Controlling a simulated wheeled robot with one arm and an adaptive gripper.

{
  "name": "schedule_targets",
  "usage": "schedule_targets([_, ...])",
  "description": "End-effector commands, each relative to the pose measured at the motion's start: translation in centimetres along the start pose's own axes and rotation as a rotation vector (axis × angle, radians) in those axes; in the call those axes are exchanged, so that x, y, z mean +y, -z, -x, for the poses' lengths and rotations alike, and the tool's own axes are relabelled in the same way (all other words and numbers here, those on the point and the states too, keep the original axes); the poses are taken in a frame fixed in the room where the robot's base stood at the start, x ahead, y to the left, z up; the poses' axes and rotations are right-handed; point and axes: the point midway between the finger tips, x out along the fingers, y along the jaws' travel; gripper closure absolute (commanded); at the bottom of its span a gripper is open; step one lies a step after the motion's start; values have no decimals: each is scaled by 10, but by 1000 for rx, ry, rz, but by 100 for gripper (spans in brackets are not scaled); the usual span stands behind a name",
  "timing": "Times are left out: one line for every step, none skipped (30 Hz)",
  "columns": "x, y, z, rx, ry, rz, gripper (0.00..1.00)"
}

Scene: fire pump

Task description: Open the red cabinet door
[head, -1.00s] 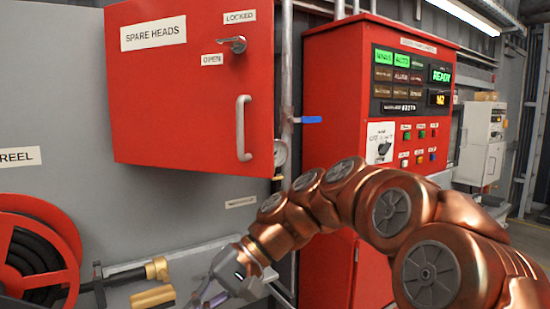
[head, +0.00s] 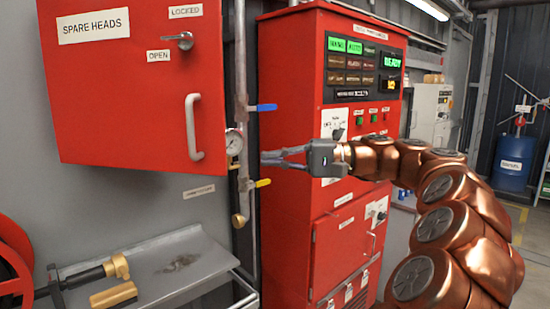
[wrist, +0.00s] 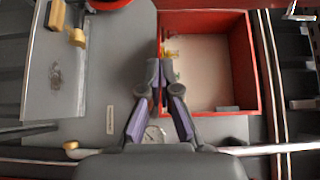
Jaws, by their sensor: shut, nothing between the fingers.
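The red cabinet door (head: 125,105) fills the left of the head view, with a pale vertical handle (head: 193,127) near its right edge. A metal lever (head: 180,40) sits between the LOCKED and OPEN labels. The wrist view shows a red-rimmed cabinet (wrist: 255,75) with a pale interior and small brass-coloured items. How far the door stands open I cannot tell. My gripper (head: 268,158) is right of the handle and apart from it, its fingers pointing left. It also shows in the wrist view (wrist: 160,90), shut and empty.
A red control panel (head: 285,125) stands behind my gripper. A grey shelf (head: 205,250) lies below the door.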

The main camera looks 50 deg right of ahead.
Motion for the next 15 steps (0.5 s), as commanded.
schedule_targets([-2, -2, -8, -6, 1, -3, 100])
schedule_targets([-2, -2, -13, -7, 1, -3, 100])
schedule_targets([-2, -2, -18, -6, 0, -2, 100])
schedule_targets([-1, -2, -23, -5, -2, -2, 100])
schedule_targets([-1, -1, -27, -3, -2, -3, 100])
schedule_targets([-2, -1, -33, -3, -1, -2, 100])
schedule_targets([-2, -1, -38, -4, 0, -2, 100])
schedule_targets([-2, -2, -43, -5, 0, -4, 100])
schedule_targets([-1, -2, -49, -6, -1, -6, 100])
schedule_targets([-1, -2, -54, -6, -2, -5, 100])
schedule_targets([-2, -2, -59, -6, -1, -4, 100])
schedule_targets([-2, -1, -66, -4, -2, -4, 100])
schedule_targets([-1, -1, -71, -3, -2, -4, 100])
schedule_targets([-1, -1, -76, -3, -1, -5, 100])
schedule_targets([-1, -6, -75, -1, 0, -5, 100])
